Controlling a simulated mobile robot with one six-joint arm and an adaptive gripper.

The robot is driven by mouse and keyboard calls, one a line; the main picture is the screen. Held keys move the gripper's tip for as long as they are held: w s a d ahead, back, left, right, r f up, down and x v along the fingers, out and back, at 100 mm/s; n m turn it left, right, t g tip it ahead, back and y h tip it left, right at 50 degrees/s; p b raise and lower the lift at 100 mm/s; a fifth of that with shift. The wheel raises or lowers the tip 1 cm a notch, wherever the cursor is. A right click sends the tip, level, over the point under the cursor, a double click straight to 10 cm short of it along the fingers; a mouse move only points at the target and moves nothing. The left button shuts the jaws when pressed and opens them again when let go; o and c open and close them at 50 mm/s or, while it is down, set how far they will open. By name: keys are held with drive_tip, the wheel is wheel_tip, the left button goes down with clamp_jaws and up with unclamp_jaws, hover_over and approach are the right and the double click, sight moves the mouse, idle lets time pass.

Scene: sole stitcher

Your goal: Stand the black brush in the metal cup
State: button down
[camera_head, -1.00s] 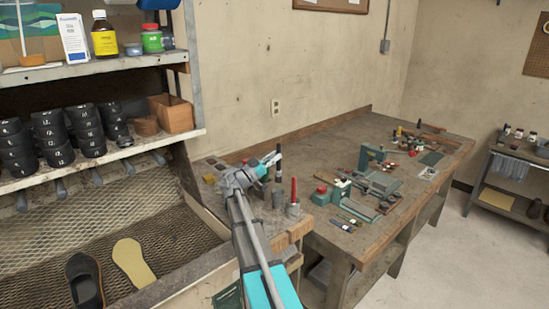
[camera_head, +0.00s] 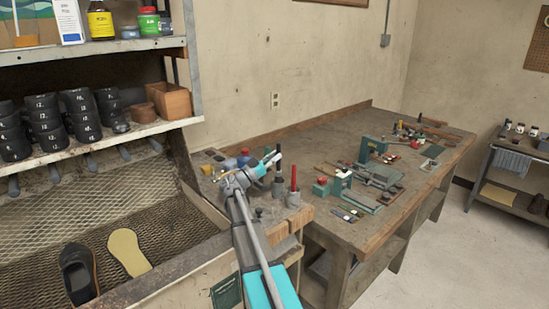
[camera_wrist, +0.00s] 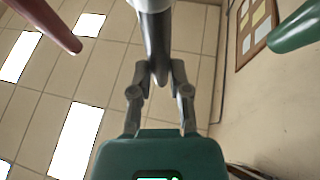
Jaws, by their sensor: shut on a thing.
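The black brush (camera_head: 279,164) stands about upright in my gripper (camera_head: 270,161), with a pale upper part. In the wrist view, my gripper (camera_wrist: 157,82) has its fingertips closed on the brush (camera_wrist: 155,35), which runs up out of the picture. A grey metal cup (camera_head: 279,188) is directly below the brush in the head view. I cannot tell whether the brush's lower end is inside the cup or just above or in front of it. A second grey cup (camera_head: 293,200) close to the right holds a red-handled tool (camera_head: 294,178).
The wooden bench (camera_head: 345,225) carries a green-based machine (camera_head: 372,176) and several small tools right of the cups. A shelf unit with black stacks (camera_head: 80,118) is at left. The wall is behind.

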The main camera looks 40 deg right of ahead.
drive_tip(key=shift+f+b, duration=1.35)
drive_tip(key=shift+f, duration=0.2)
drive_tip(key=shift+f, duration=0.1)
drive_tip(key=c, duration=0.5)
unclamp_jaws()
drive_tip(key=shift+r, duration=0.2)
